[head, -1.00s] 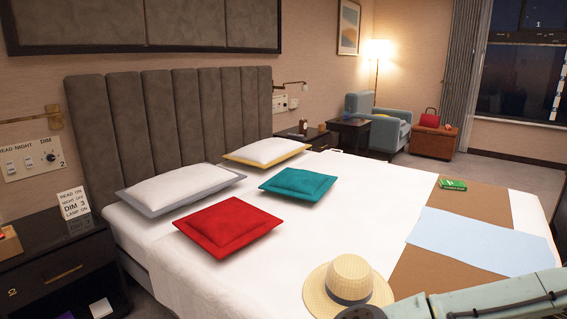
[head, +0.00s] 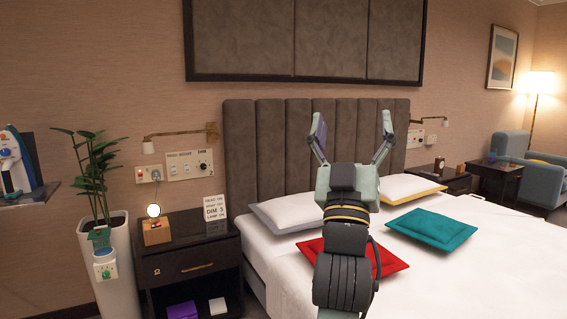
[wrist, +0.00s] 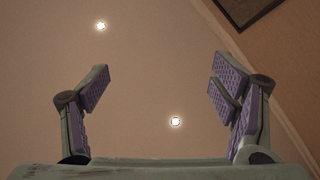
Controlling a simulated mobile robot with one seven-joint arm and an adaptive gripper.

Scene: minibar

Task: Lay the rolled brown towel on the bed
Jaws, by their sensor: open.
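The bed (head: 480,275) has a white sheet and stands at the right of the head view, against a grey padded headboard (head: 262,150). My gripper (head: 352,128) is raised in front of the headboard, pointing up, with its fingers spread wide and nothing between them. In the wrist view my open fingers (wrist: 160,88) show against the ceiling and its lamps. The rolled brown towel is not visible in any frame now.
A red cushion (head: 384,262), a teal cushion (head: 432,229) and two white pillows lie on the bed. A dark nightstand (head: 187,258) with a sign and small lamp stands left of it. A potted plant (head: 95,175) stands farther left.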

